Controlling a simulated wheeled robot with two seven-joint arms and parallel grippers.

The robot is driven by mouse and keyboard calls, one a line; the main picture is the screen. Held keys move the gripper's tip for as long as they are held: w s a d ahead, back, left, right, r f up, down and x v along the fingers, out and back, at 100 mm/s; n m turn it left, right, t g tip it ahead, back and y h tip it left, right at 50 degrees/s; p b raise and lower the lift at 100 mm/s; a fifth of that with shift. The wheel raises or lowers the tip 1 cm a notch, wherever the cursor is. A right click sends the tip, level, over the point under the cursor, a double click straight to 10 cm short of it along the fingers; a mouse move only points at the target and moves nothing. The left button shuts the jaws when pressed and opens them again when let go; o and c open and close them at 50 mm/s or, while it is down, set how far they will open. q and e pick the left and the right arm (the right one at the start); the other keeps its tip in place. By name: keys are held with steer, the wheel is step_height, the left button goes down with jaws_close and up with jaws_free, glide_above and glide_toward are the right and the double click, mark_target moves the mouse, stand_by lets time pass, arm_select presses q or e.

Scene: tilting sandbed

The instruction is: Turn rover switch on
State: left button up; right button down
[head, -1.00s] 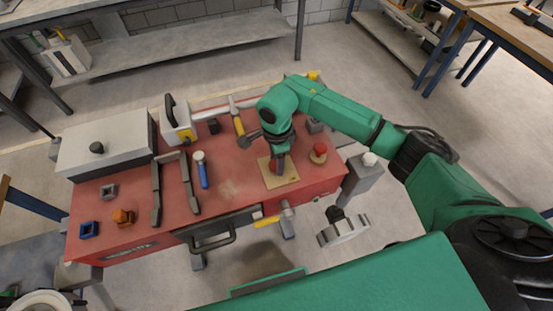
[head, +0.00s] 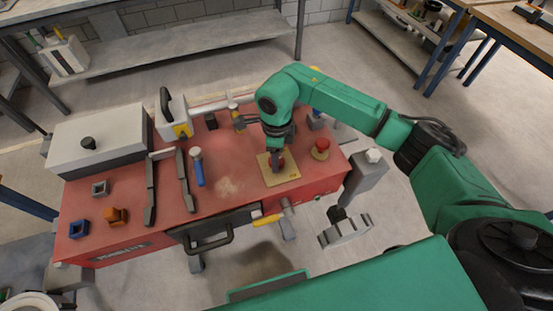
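A tan square plate (head: 290,176) lies on the red bench top, right of centre. A small red part (head: 281,161), which looks like the switch knob, shows on this plate. My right gripper (head: 276,164) points down at it from above. The fingers hide much of the red part, so I cannot tell whether they touch or grip it, or which way the switch is set. My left gripper is not in view.
A red mushroom button (head: 322,145) stands right of the plate. A blue-handled tool (head: 199,168) and dark bars (head: 184,180) lie to the left. A grey box (head: 100,145) sits at the far left.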

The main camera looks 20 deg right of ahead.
steer(key=m+b, duration=0.2)
steer(key=m, duration=0.1)
steer(key=shift+m, duration=0.4)
steer(key=m+b, duration=0.1)
steer(key=m, duration=0.2)
steer(key=shift+m+b, duration=0.3)
steer(key=shift+b, duration=0.1)
steer(key=m+b, duration=0.1)
steer(key=m, duration=0.2)
steer(key=shift+w+r+m+b, duration=0.15)
steer(key=shift+m+b, duration=0.35)
steer(key=shift+m, duration=0.7)
steer(key=shift+c, duration=1.3)
jaws_free()
